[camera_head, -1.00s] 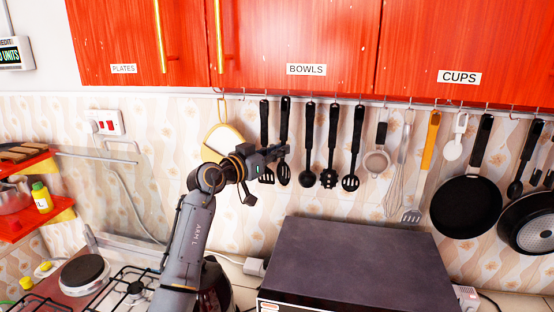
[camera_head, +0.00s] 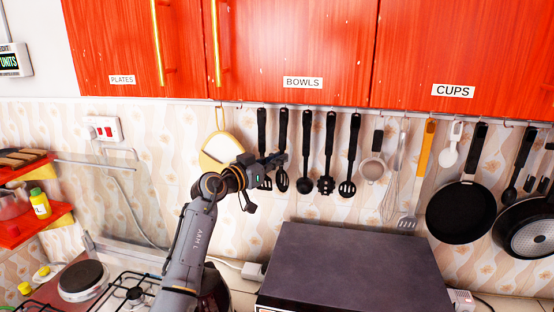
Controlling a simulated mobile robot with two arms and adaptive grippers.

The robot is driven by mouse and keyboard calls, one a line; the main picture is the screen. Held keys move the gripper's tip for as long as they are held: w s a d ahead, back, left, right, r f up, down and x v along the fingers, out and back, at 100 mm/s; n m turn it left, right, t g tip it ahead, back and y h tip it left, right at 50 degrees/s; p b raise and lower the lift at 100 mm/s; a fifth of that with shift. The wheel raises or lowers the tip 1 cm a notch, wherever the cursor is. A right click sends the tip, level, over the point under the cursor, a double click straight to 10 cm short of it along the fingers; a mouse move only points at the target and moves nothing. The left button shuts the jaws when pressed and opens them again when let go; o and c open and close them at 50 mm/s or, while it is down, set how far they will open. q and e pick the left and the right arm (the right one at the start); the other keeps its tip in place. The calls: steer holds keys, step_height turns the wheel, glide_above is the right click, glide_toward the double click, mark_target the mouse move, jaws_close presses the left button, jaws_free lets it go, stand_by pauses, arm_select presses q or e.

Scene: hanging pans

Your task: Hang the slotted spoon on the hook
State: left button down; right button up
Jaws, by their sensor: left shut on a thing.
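My left gripper (camera_head: 274,161) is raised in front of the tiled wall, shut on the black handle of the slotted spoon. The slotted spoon (camera_head: 282,183) is upright, its dark slotted head below the gripper and its handle above. The handle's top is right at the rail (camera_head: 345,106), level with its neighbours. The hook there is too small to make out, so I cannot tell whether the spoon bears on it. My right gripper is out of view.
A black turner (camera_head: 262,130) hangs close on the left and a black ladle (camera_head: 305,184) close on the right. More utensils and pans (camera_head: 461,212) hang further right. A dark microwave (camera_head: 355,262) stands below; red cabinets (camera_head: 290,45) are above.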

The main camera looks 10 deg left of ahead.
arm_select(q)
steer(key=c, duration=1.4)
jaws_free()
steer(key=shift+o, duration=0.2)
steer(key=shift+s, duration=0.1)
